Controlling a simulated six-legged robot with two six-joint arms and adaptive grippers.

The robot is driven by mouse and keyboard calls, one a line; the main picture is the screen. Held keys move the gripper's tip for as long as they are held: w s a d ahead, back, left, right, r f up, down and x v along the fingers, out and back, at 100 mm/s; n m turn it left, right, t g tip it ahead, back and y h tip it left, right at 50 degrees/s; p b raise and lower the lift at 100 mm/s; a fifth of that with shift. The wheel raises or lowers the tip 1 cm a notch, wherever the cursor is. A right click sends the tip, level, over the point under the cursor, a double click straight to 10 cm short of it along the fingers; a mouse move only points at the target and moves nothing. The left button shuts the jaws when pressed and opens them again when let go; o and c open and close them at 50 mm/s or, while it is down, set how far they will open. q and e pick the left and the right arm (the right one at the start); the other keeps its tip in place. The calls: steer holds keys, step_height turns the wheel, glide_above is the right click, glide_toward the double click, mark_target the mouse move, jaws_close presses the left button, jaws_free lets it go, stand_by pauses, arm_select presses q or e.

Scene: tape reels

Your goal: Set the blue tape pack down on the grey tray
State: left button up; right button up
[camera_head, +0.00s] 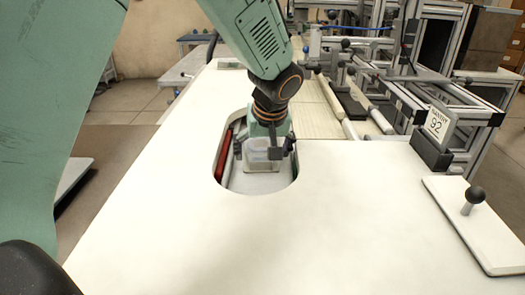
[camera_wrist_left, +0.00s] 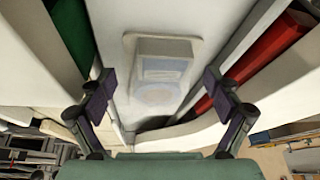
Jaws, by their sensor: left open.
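My left gripper (camera_head: 265,153) reaches down into a rounded opening in the white table. In the left wrist view its two dark fingers (camera_wrist_left: 165,98) are wide apart and empty. A pale box-shaped pack with a faint grey-blue face (camera_wrist_left: 163,70) lies between and beyond the fingers, with no finger visibly closed on it. I take it for the blue tape pack, and it shows in the head view (camera_head: 257,157), partly behind the gripper. It sits on a pale grey surface (camera_wrist_left: 130,50), perhaps the grey tray; its edges are partly hidden. My right gripper is out of view.
A red item (camera_head: 224,157) stands along the opening's left wall. The opening's rim (camera_head: 257,193) is close around the gripper. The white tabletop (camera_head: 300,240) in front is clear. A white panel with a black knob (camera_head: 474,198) and a numbered sign (camera_head: 437,123) are at the right.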

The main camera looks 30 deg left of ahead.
arm_select(q)
steer(key=shift+r, duration=0.1)
steer(key=shift+r+p, duration=0.3)
steer(key=shift+r, duration=0.05)
steer(key=p+v, duration=0.3)
steer(key=v, duration=0.8)
steer(key=shift+s+r, duration=0.15)
steer(key=shift+r, duration=0.05)
steer(key=shift+d+f, duration=0.1)
steer(key=shift+f, duration=0.05)
